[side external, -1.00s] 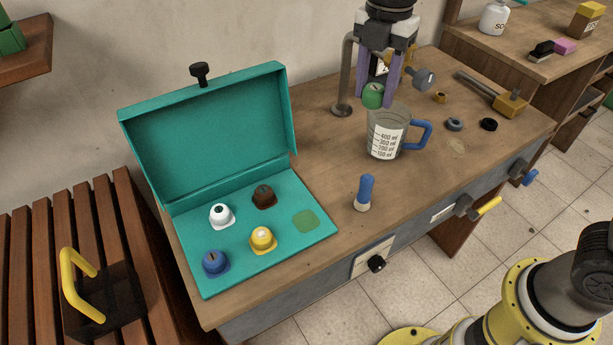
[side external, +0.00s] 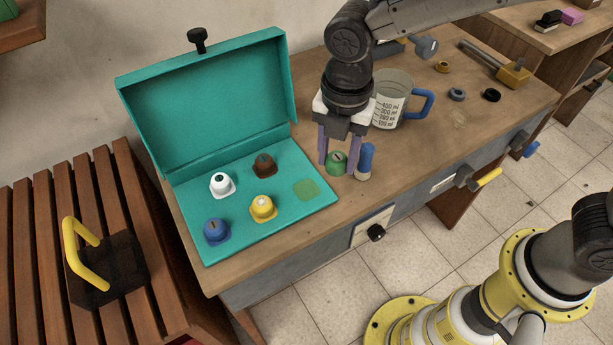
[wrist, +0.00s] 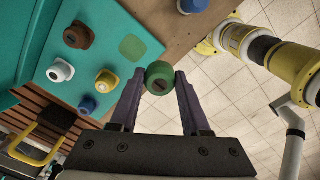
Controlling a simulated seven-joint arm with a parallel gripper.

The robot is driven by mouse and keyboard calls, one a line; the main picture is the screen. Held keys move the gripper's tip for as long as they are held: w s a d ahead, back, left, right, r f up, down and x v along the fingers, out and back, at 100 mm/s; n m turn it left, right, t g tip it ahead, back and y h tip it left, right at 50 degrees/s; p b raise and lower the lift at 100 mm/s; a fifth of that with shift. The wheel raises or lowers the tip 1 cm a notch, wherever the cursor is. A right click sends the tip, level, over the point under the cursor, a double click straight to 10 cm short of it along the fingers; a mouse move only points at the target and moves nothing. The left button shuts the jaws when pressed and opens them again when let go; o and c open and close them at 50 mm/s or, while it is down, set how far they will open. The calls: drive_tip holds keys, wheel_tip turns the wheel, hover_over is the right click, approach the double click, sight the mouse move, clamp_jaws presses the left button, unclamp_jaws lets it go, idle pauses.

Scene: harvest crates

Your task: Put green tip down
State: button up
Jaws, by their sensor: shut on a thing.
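The green tip (side external: 335,162) is a round green cap with a dark slot on its face. My gripper (side external: 337,160) is shut on it, with one purple finger on each side. In the wrist view the green tip (wrist: 160,76) sits between the fingertips of my gripper (wrist: 159,80). In the side view it is just right of the teal case (side external: 240,234), near the green patch (side external: 306,189) on the case floor. The green patch (wrist: 132,47) is bare in the wrist view. I cannot tell the tip's exact height.
White (side external: 221,185), brown (side external: 264,165), yellow (side external: 263,208) and blue (side external: 216,231) tips sit in the case. A blue-topped cylinder (side external: 365,160) stands close right of my gripper. A measuring jug (side external: 392,100) stands behind it. The case lid (side external: 205,105) is open.

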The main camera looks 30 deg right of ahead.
hover_over(306, 189)
wheel_tip(306, 189, down, 6)
drive_tip(key=shift+f, duration=1.6)
drive_tip(key=shift+f, duration=0.15)
drive_tip(key=o, duration=1)
wheel_tip(306, 189, up, 12)
drive_tip(key=shift+s+d+r, duration=0.1)
drive_tip(key=shift+r, duration=0.05)
